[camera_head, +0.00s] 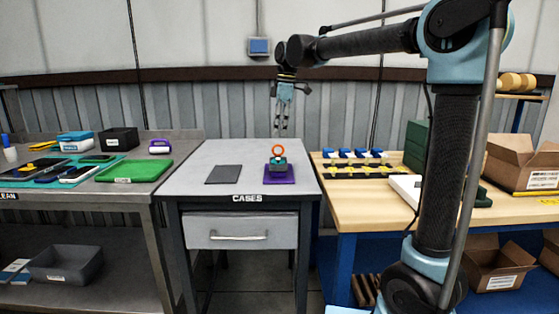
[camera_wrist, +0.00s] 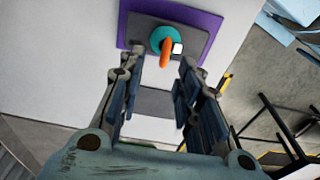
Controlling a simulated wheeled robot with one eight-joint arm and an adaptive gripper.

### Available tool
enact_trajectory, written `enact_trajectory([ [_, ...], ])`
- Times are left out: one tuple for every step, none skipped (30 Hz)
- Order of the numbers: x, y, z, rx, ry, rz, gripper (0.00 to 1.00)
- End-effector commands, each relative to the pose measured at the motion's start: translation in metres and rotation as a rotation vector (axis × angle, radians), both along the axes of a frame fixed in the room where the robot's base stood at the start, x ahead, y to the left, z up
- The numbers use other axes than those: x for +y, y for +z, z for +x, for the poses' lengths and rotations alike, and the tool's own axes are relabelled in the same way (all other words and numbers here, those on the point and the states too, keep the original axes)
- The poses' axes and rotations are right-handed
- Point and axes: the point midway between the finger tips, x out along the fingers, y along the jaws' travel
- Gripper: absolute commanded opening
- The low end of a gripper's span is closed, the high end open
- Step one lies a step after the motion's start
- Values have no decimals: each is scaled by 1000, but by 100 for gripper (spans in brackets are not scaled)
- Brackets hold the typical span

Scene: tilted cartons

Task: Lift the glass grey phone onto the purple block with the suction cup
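The purple block (camera_head: 293,180) lies on the grey table, and it also shows at the top of the wrist view (camera_wrist: 213,22). A dark grey slab (camera_wrist: 193,41), seemingly the phone, lies on it. The suction cup (camera_head: 278,162), teal with an orange ring handle, stands on the slab; it also shows in the wrist view (camera_wrist: 158,38). My gripper (camera_head: 280,129) hangs above the table, clear of the cup. In the wrist view its two fingers (camera_wrist: 158,78) are spread apart with nothing held between them.
A flat dark grey rectangle (camera_head: 223,174) lies on the table left of the block. A left bench holds a green tray (camera_head: 134,171) and boxes. A wooden bench at right holds blue-handled items (camera_head: 345,153) and a carton (camera_head: 520,165). The table's front is clear.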

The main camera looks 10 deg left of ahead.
Motion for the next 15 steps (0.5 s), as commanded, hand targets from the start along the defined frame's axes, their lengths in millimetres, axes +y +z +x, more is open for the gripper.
enact_trajectory([
  [1, -7, 0, 0, 0, 0, 32],
  [1, -11, 0, 0, 0, 0, 32],
  [2, -14, 0, 0, 0, 0, 32],
  [2, -17, -1, 0, 0, 0, 32],
  [2, -19, -1, 0, 0, 0, 32],
  [2, -21, -1, 0, 0, 0, 32],
  [2, -22, -1, 0, 0, 0, 32],
  [3, -23, -1, 0, -1, 0, 32],
  [3, -25, -1, 0, -1, 0, 32],
  [3, -27, -2, 0, 0, 0, 32],
  [3, -29, -2, 0, 0, 0, 32],
  [3, -34, -3, 0, -1, 0, 32],
  [3, -37, -4, 0, -1, 0, 32],
  [4, -42, -5, 0, -1, 0, 32],
  [4, -48, -6, 0, -1, 0, 32],
])
